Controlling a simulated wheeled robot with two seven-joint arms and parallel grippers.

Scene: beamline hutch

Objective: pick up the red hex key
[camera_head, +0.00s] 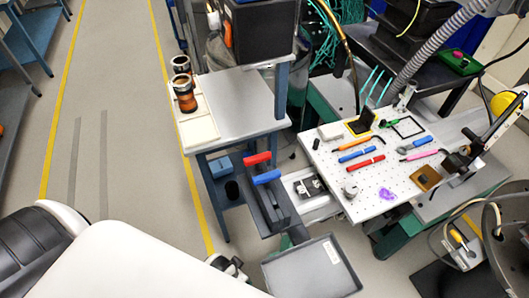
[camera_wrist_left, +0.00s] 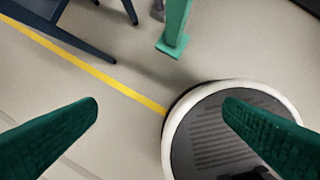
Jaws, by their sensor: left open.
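A slim red tool (camera_head: 366,163), which looks like the red hex key, lies flat on the white perforated board (camera_head: 385,197) in the head view. It lies just in front of a blue tool (camera_head: 357,154). At this size I cannot make out its exact shape. My left gripper (camera_wrist_left: 160,105) shows in the left wrist view as two green fingers spread wide, with nothing between them. It is over the floor, away from the board. The red tool is not in the wrist view. My right gripper is not in view.
An orange tool (camera_head: 345,143), a pink tool (camera_head: 418,155) and another blue tool (camera_head: 423,141) lie near the red tool. A grey tray (camera_head: 310,270) stands in front of the board. A rack holds a red handle (camera_head: 257,158) and a blue handle (camera_head: 266,177).

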